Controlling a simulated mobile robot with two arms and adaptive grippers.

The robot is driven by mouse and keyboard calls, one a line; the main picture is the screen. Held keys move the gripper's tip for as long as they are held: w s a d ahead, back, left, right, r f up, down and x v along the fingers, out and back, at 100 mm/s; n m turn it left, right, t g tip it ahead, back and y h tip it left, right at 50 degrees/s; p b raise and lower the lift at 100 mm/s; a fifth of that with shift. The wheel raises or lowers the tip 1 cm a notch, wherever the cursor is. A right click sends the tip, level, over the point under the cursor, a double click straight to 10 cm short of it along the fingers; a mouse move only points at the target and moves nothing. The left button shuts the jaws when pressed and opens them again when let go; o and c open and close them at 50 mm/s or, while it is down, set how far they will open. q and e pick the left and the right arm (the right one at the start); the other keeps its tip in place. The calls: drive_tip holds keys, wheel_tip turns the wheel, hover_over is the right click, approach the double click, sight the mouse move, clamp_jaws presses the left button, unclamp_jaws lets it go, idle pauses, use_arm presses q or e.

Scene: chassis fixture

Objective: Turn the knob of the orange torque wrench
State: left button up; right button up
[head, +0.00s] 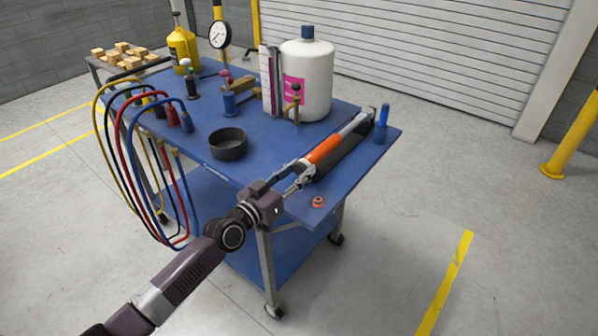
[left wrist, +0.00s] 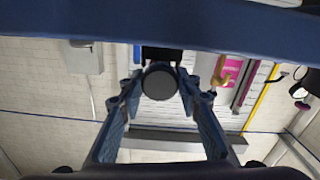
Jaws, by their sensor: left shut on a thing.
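The orange torque wrench (head: 325,149) lies in a dark holder near the right edge of the blue cart top, its grey shaft pointing to the back right. My left gripper (head: 304,172) is at the wrench's near end, over the front edge of the cart. In the left wrist view the dark round knob (left wrist: 160,82) sits end-on between the two fingers, which are shut on it. In the head view the fingers hide the knob. My right gripper is in neither view.
The blue cart top (head: 265,175) also holds a black bowl (head: 228,144), a white bottle (head: 306,80), a blue-handled tool (head: 382,122) and a small orange ring (head: 318,202) close to my left gripper. Colored hoses (head: 126,165) hang at the left. The floor to the right is mostly open.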

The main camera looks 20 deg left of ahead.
use_arm(q)
drive_tip(key=shift+n, duration=1)
drive_tip(key=o, duration=1.2)
drive_tip(key=shift+c, duration=0.2)
drive_tip(key=v, duration=1.2)
